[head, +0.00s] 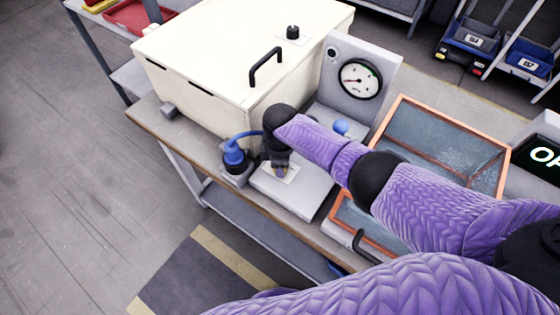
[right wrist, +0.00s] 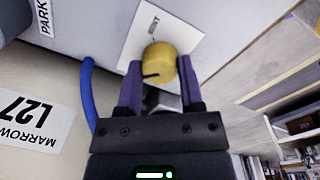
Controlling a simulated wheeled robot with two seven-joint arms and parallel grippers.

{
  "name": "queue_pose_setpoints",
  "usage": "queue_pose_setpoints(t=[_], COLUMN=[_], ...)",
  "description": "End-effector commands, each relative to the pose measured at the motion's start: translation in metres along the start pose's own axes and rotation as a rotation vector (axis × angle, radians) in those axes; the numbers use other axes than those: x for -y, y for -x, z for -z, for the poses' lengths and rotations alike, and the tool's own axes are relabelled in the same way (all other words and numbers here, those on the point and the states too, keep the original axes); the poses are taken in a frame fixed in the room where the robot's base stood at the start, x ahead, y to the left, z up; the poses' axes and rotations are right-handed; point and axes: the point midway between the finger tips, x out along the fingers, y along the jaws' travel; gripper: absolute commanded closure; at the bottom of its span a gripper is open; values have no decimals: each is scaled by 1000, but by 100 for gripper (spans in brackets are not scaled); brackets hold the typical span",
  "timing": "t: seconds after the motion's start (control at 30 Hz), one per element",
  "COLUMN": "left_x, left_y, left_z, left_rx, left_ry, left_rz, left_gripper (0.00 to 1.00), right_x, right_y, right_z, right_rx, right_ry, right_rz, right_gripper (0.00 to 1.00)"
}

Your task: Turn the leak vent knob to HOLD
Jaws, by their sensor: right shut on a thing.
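The yellow knob (right wrist: 160,62) stands on a white plate (right wrist: 188,22) on a grey panel in the right wrist view. It has a dark pointer line, directed toward the lower left of that view. A small dark mark shows on the plate above it; I cannot read a HOLD label. My right gripper (right wrist: 160,88) is shut on the knob, one purple finger on each side. In the head view the right gripper (head: 282,166) reaches down to the grey unit (head: 305,200) and mostly hides the knob. My left gripper is out of view.
A round gauge (head: 361,79) stands behind the unit. A blue hose (head: 237,152) lies close to the gripper's left. A cream box with a black handle (head: 266,66) is behind. An orange-rimmed glass lid (head: 440,150) stands open at right.

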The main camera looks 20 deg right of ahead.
Motion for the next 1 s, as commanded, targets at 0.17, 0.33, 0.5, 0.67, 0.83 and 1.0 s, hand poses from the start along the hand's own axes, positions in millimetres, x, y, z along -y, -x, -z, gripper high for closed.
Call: queue_pose_setpoints(t=[0.17,0.33,0.5,0.67,0.83,1.0], left_x=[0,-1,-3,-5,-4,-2], left_y=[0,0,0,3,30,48], left_z=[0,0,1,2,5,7], left_rx=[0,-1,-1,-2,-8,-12], left_ry=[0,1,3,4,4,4], left_rz=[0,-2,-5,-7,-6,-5], left_gripper=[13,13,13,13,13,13], right_x=[0,0,0,0,-1,-1], right_y=[0,0,0,4,47,85], right_z=[0,0,0,0,0,0], right_rx=[-1,-1,0,-1,-3,-2], right_ry=[2,1,0,0,1,2], right_rz=[-1,-1,-1,-1,-5,-4], right_gripper=[100,23,17,17,17,17])
